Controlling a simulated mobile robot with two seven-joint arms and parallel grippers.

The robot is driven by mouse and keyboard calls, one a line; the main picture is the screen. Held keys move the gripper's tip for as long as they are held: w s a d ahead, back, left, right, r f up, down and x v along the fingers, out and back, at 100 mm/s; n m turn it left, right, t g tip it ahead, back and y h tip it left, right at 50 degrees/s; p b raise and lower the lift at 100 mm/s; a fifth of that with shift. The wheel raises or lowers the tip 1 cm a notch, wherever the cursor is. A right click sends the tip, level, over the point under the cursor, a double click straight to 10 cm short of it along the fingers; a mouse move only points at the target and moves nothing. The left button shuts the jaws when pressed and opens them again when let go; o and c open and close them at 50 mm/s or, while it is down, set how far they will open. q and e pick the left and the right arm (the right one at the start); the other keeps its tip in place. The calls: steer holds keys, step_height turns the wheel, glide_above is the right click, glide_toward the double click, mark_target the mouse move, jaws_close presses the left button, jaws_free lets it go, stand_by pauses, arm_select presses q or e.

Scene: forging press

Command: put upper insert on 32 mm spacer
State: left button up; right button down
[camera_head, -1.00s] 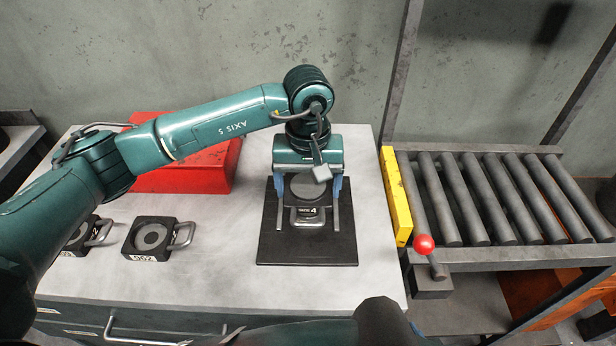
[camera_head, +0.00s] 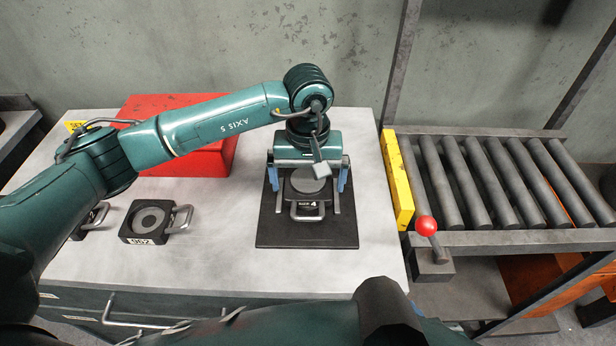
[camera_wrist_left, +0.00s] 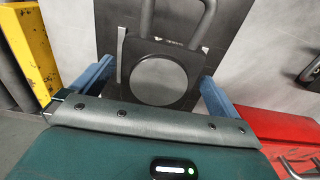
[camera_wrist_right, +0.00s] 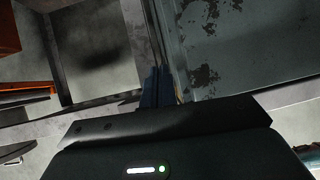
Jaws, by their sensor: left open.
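A dark block (camera_head: 306,197) with a pale round face, a loop handle and a label ending in 4 sits over the black mat (camera_head: 306,238) on the table. I cannot tell whether it is the upper insert or the spacer, or whether it is one piece or a stack. My left gripper (camera_head: 308,208) is open, pointing down, with one blue finger on each side of the block. In the left wrist view the block (camera_wrist_left: 158,80) lies between the spread fingers, with gaps visible. My right gripper (camera_wrist_right: 158,88) looks shut and empty, away from the block.
A dark ringed block (camera_head: 150,220) with a handle stands left on the table, another partly hidden beside it. A red box (camera_head: 190,160) is behind my left arm. A yellow bar (camera_head: 397,180), red-knobbed lever (camera_head: 427,226) and roller conveyor (camera_head: 500,185) are at right.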

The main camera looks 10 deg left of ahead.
mark_target(308, 182)
arm_select(q)
steer(key=shift+r, duration=0.15)
arm_select(e)
steer(key=shift+r, duration=0.1)
arm_select(q)
step_height(308, 182, up, 12)
steer(key=p, duration=0.4)
steer(key=shift+p, duration=0.35)
arm_select(e)
steer(key=shift+s+d+r+m+g+h, duration=0.15)
steer(key=shift+s+d+m+g+h, duration=0.25)
steer(key=shift+d, duration=0.4)
steer(key=shift+r, duration=0.1)
